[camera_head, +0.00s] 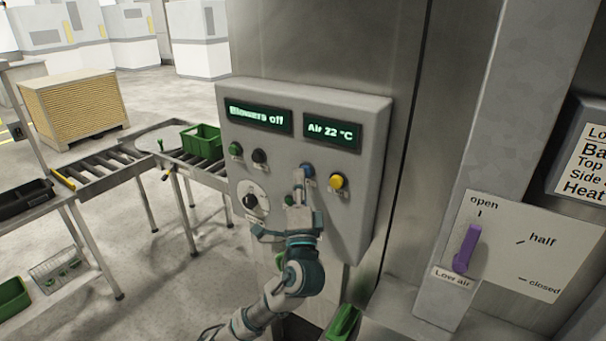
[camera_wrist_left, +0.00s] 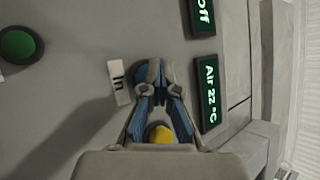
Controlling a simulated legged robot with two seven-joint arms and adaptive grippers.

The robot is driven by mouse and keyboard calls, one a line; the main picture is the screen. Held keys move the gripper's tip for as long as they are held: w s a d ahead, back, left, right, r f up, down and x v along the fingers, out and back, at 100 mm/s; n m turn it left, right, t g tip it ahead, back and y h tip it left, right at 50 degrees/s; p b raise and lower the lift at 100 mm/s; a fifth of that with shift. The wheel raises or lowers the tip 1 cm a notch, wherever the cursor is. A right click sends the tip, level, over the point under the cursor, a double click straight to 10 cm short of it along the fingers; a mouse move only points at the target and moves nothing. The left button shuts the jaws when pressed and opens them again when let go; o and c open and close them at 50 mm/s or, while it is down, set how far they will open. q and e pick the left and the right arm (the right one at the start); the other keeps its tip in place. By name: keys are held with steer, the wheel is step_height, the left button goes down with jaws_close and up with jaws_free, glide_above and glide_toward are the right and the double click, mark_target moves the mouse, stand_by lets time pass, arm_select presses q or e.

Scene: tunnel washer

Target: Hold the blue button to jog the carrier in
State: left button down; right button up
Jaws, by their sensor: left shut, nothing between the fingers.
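The blue button (camera_head: 307,169) is on the front of the grey control panel (camera_head: 375,105), left of the yellow button (camera_head: 337,181). My left gripper (camera_head: 299,176) is shut and empty, its fingertips at the blue button's left lower edge in the head view. No carrier can be made out. My right gripper is not in view.
The panel displays read "Blowers off" (camera_head: 259,117) and "Air 22 °C" (camera_head: 331,132). A green button (camera_head: 235,149), a black button (camera_head: 259,156) and a rotary knob (camera_head: 250,201) are close by. A purple lever (camera_head: 467,247) stands at the right. A roller conveyor (camera_head: 105,176) is at the left.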

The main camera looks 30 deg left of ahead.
arm_select(q)
steer(key=shift+s, duration=0.15)
stand_by(0.6)
steer(key=shift+s, duration=0.75)
steer(key=shift+s, duration=0.1)
steer(key=s, duration=0.3)
steer(key=s+p, duration=0.1)
steer(key=shift+s+a, duration=0.25)
steer(key=shift+s, duration=0.15)
